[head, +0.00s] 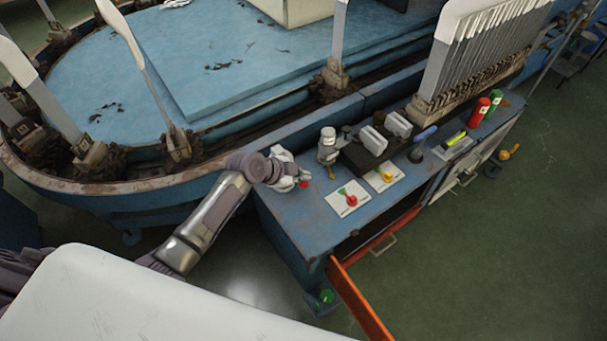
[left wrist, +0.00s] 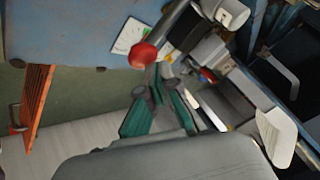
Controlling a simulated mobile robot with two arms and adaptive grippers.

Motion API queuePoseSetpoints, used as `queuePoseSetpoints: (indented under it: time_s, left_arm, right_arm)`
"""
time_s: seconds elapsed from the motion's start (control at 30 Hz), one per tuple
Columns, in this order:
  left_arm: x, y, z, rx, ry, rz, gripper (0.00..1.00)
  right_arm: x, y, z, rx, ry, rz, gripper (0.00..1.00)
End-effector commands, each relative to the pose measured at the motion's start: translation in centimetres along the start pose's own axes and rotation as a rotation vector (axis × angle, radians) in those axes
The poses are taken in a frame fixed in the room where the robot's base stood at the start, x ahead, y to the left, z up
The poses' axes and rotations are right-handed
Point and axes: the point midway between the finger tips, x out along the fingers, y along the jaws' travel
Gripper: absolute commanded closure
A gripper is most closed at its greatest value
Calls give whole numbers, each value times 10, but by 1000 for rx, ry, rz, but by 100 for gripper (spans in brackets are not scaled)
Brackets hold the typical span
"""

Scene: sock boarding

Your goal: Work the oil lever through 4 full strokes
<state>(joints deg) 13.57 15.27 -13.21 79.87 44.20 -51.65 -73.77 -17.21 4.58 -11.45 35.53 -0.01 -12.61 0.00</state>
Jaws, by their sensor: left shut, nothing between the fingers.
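A red ball knob (head: 304,184) shows at the near left end of the blue cabinet top, beside my left gripper (head: 290,172). In the left wrist view the red knob (left wrist: 143,54) sits at the end of a grey bar, which looks like the oil lever. A grey pump-like unit with a pale cap (head: 328,136) stands behind it. My left gripper (left wrist: 158,88) is shut and empty, its fingertips just below the knob in the wrist view. I cannot tell whether they touch it. My right gripper is not in view.
Two white plates with a red switch (head: 351,199) and a yellow switch (head: 387,176) lie on the cabinet top. A blue-handled lever (head: 424,135) and red and green bottles (head: 479,112) are farther right. An orange door (head: 358,304) stands open below.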

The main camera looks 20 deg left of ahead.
Motion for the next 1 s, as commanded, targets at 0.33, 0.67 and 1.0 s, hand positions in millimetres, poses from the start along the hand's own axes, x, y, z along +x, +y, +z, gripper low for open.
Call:
queuePoseSetpoints:
  time_s: [0.33, 0.67, 1.0]
  left_arm:
    - [4, 3, 3, 0, 0, 2, 100]
    - [6, 5, 5, -1, -1, 2, 100]
    - [9, 8, 8, -1, -2, 2, 100]
  right_arm:
    - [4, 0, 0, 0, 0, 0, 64]
    - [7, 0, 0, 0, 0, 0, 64]
    - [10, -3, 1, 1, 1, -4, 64]
